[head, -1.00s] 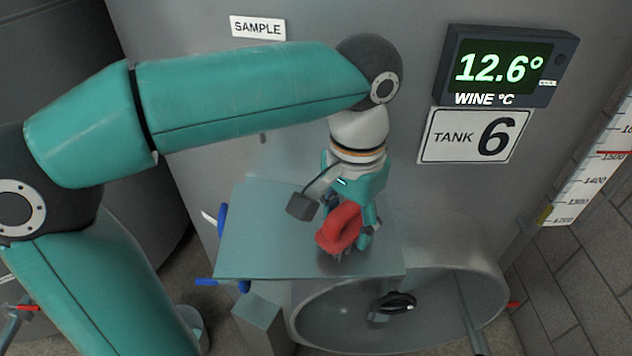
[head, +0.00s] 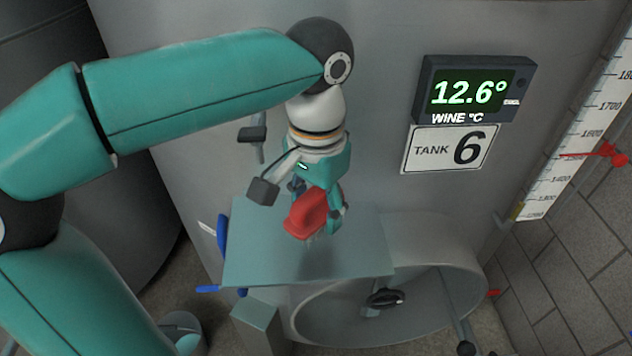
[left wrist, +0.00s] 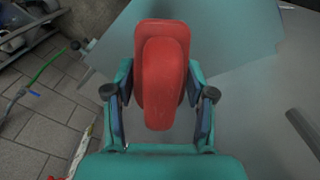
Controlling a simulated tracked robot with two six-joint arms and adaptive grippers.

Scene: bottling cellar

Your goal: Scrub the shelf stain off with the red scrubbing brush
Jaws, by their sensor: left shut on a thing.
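The red scrubbing brush (head: 306,213) is in my left gripper (head: 318,208), which is shut on it. The brush is over the middle of the grey-green shelf (head: 270,262), in front of the tank. I cannot tell whether its bristles touch the shelf. In the left wrist view the brush (left wrist: 162,75) sits between the two fingers of the gripper (left wrist: 160,95), with the shelf (left wrist: 235,35) behind it. I cannot make out a clear stain; the surface under the brush is hidden. My right gripper is not in view.
The tank wall with the display (head: 475,90) and the tank 6 sign (head: 450,149) rises behind the shelf. A round hatch (head: 330,320) with a dark handle (head: 385,299) is below it. Blue handles (head: 222,232) stick out at the shelf's left. The shelf's front is clear.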

